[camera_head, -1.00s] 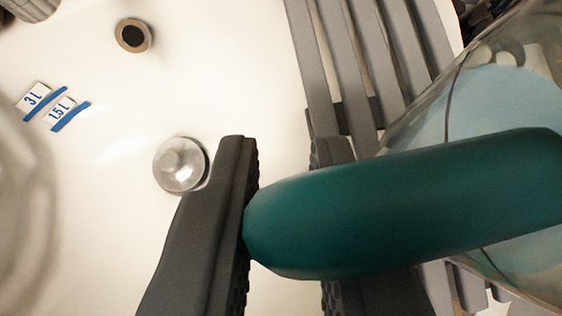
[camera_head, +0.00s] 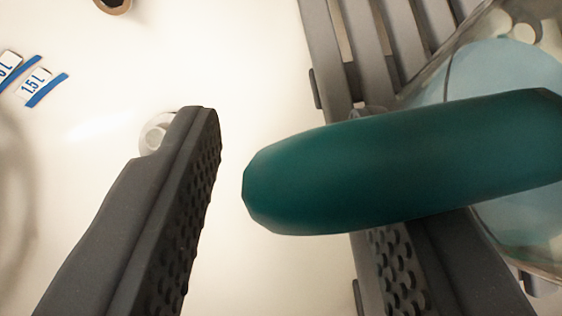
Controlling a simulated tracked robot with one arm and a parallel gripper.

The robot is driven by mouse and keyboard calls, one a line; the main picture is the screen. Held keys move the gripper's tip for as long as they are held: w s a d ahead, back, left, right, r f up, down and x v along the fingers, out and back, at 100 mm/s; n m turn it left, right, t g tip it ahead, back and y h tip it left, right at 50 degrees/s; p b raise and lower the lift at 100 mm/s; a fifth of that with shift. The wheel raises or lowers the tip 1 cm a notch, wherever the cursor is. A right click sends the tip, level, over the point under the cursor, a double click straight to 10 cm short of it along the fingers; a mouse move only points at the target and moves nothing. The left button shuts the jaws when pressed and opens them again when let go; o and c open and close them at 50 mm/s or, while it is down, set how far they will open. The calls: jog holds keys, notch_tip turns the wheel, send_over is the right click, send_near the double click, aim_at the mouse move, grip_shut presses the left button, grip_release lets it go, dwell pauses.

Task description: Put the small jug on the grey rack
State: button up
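A clear jug (camera_head: 500,70) with a teal handle (camera_head: 400,165), apparently the small jug, is at the right, partly cut off by the picture edge. It shows over the slatted grey rack (camera_head: 330,50); its base contact is not clearly visible. My gripper (camera_head: 288,180) is open around the handle's free end. The left finger stands clear of the handle, with a gap of white surface between. The right finger passes behind the handle, which hides its tip, so contact there cannot be told.
A small clear knob-like object (camera_head: 155,135) sits behind the left finger on the white surface (camera_head: 200,60). Blue-edged volume labels (camera_head: 38,85) lie at the left. A blurred clear rounded object (camera_head: 15,200) fills the left edge. A round dark-centred piece (camera_head: 113,4) is at the top.

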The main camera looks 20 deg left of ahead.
jog(key=v, duration=1.2)
jog(key=w+d+r+m+t, duration=0.1)
jog(key=w+d+r+t, duration=0.15)
jog(key=d+r, duration=0.85)
jog(key=w+d+r+m+t, duration=0.1)
jog(key=w+d+r, duration=0.2)
jog(key=d+r, duration=0.8)
jog(key=s+d+r+t+h, duration=0.1)
jog(key=s+d+r, duration=0.2)
jog(key=d+r, duration=0.2)
jog(key=s+d+r+m+t+h, duration=0.1)
jog(key=s+d+r, duration=0.3)
jog(key=r, duration=0.8)
jog(key=s+d+r+m+t+h, duration=0.1)
jog(key=s+d+r, duration=0.3)
jog(key=r, duration=0.5)
jog(key=d, duration=0.2)
jog(key=shift+d, duration=0.4)
jog(key=shift+t, duration=0.25)
